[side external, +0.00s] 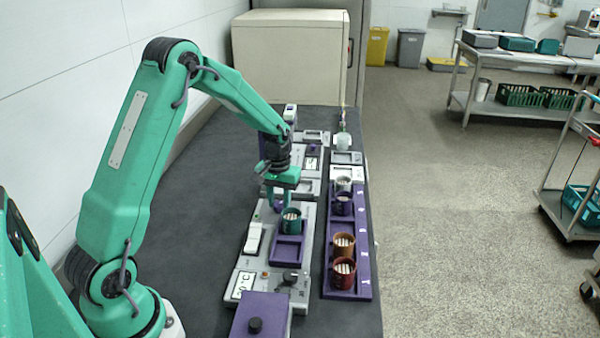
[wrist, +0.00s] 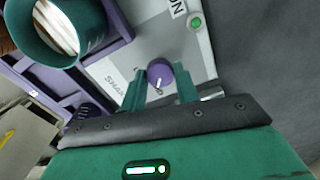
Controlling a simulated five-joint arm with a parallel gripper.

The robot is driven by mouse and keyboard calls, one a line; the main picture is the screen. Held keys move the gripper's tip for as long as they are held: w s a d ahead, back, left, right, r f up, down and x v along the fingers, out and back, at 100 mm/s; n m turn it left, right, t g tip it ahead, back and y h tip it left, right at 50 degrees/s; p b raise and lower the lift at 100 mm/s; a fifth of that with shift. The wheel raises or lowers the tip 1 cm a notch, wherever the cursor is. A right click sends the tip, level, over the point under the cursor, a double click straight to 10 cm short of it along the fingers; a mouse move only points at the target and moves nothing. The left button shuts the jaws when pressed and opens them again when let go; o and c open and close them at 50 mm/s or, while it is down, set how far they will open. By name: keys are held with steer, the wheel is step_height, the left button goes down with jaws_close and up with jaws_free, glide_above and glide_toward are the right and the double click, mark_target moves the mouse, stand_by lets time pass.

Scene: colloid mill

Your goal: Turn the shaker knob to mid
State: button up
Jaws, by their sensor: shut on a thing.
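The shaker knob (wrist: 160,72) is a small purple round knob on a light grey panel, beside lettering that is partly readable as SHAK. A pale mark shows on its edge toward my gripper in the wrist view. My gripper (wrist: 160,84) is shut on the knob, with one green finger on each side of it. In the side view my gripper (side external: 274,197) is low over the far end of the grey machine (side external: 268,252), and the knob is mostly hidden there. I cannot read any mid mark.
A teal cup (side external: 291,222) stands in the machine's purple holder, close to my gripper; it also shows in the wrist view (wrist: 78,42). A purple rack (side external: 363,282) with several cups stands to the right. A green light (wrist: 196,22) sits near the knob. Dark table at left is clear.

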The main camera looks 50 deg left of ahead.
mark_target(279, 204)
steer(key=shift+n, duration=0.5)
steer(key=o, duration=1)
steer(key=shift+c, duration=0.2)
steer(key=shift+r, duration=0.1)
steer(key=shift+r, duration=3.8)
steer(key=shift+r, duration=0.15)
